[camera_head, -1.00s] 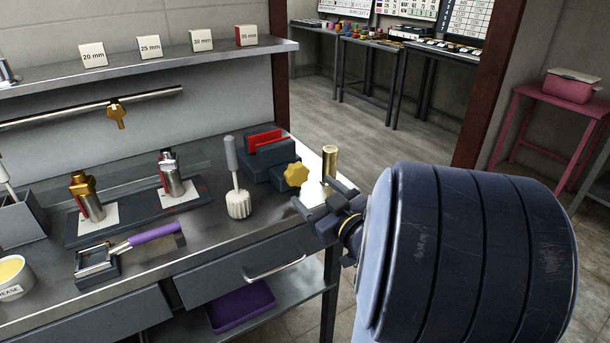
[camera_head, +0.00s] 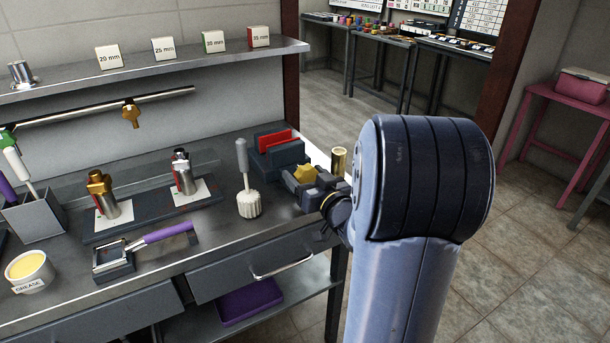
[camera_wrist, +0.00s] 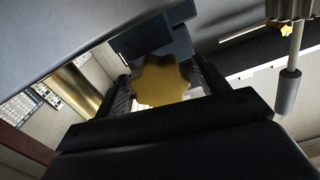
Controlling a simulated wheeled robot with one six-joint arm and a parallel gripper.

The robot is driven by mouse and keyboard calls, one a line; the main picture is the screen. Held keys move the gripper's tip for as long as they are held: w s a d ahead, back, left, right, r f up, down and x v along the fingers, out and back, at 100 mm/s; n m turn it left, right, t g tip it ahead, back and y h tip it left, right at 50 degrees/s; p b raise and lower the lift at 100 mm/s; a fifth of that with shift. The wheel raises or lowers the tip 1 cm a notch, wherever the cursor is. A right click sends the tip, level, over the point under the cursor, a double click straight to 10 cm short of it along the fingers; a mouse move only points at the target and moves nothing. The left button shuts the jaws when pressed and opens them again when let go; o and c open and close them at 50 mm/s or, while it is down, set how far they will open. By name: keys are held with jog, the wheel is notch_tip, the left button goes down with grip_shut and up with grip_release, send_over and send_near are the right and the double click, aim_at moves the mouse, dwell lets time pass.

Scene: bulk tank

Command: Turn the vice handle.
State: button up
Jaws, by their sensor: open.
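The vice (camera_head: 277,153) is a dark grey block with red jaw faces, standing on the bench near its right end. Its handle is a yellow lobed knob (camera_head: 305,174) on the side facing me. My gripper (camera_head: 310,185) is at the knob, and its dark fingers partly cover it in the head view. In the wrist view the knob (camera_wrist: 160,80) sits between the two open fingers, with a finger on either side. I cannot tell whether either finger touches it. The vice body (camera_wrist: 150,40) shows behind the knob.
A brass cylinder (camera_head: 338,160) stands just right of my gripper. A white-headed brush (camera_head: 248,200) stands left of the vice. Two metal valves (camera_head: 106,196) (camera_head: 183,173) are on a dark tray farther left. A drawer handle (camera_head: 283,267) sticks out below the bench edge.

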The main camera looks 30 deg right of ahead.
jog(key=shift+w, duration=0.35)
jog(key=shift+c, duration=0.4)
jog(key=c, duration=0.9)
